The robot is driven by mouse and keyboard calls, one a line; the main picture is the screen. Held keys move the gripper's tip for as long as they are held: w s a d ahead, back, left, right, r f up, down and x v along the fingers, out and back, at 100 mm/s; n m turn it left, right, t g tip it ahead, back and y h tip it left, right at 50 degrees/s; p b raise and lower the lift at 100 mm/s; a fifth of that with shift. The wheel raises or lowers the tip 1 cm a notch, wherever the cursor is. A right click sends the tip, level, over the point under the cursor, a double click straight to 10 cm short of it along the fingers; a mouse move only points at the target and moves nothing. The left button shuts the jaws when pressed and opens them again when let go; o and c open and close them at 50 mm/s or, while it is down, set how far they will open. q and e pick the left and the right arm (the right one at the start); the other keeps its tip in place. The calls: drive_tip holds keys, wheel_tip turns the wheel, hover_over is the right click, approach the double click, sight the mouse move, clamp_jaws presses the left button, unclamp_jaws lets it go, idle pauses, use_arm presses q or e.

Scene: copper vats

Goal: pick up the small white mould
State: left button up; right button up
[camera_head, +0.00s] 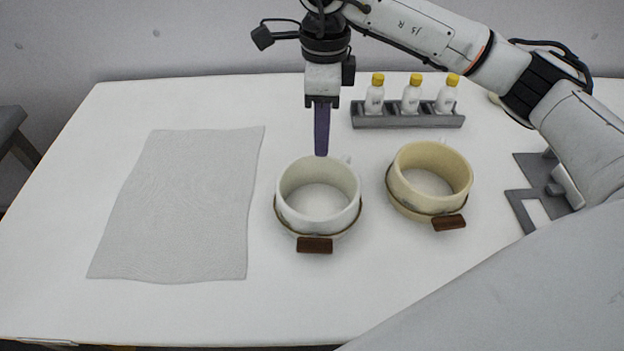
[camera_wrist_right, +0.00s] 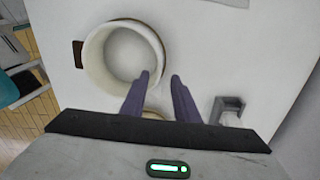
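The white mould (camera_head: 289,213) is a round open ring-shaped vessel with a wire band and a brown tag at its front. It stands upright on the table (camera_head: 200,310). It also shows in the right wrist view (camera_wrist_right: 95,62). My right gripper (camera_head: 321,153) points down at the mould's far rim. Its purple fingers (camera_wrist_right: 158,76) are apart and empty, with one overlapping the rim's edge in the wrist view. Whether they touch it I cannot tell. My left gripper is not in view.
A cream mould (camera_head: 455,188) with a brown tag stands close to the right. A grey rack (camera_head: 408,121) holds three yellow-capped bottles behind. A grey cloth (camera_head: 185,205) lies at left. A flat grey frame (camera_head: 522,205) lies at right. The front table is clear.

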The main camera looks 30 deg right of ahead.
drive_tip(key=shift+s+f, duration=0.15)
drive_tip(key=shift+f, duration=0.4)
drive_tip(key=shift+s+f, duration=0.15)
drive_tip(key=shift+f, duration=0.35)
hover_over(321, 182)
wheel_tip(321, 182, down, 6)
drive_tip(key=shift+w+d+r+p, duration=0.1)
drive_tip(key=shift+w+r+p, duration=0.05)
drive_tip(key=shift+p, duration=0.25)
drive_tip(key=shift+c, duration=0.4)
drive_tip(key=shift+r, duration=0.1)
clamp_jaws()
